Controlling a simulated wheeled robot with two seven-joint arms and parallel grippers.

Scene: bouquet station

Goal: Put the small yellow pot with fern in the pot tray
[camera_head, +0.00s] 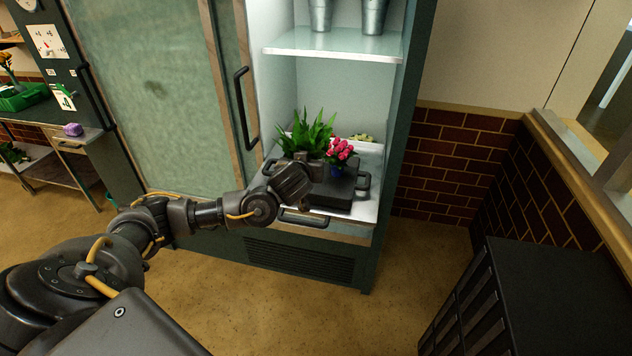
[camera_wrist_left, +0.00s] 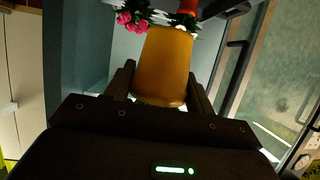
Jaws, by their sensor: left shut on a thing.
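My left gripper (camera_head: 306,166) reaches into the open side of the fridge and is shut on the small yellow pot (camera_wrist_left: 164,66). The pot sits between the fingers in the left wrist view, which is turned over. In the head view the wrist hides the pot. Green fern leaves (camera_head: 308,136) rise behind the gripper. The dark pot tray (camera_head: 336,198), with handles, lies on the lower shelf under and beside the gripper. I cannot tell whether the pot touches the tray. My right gripper is in neither view.
Metal buckets (camera_head: 372,16) stand on the upper shelf (camera_head: 334,44). The fridge door handle (camera_head: 243,108) is left of the opening. A black cabinet (camera_head: 556,298) stands at right.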

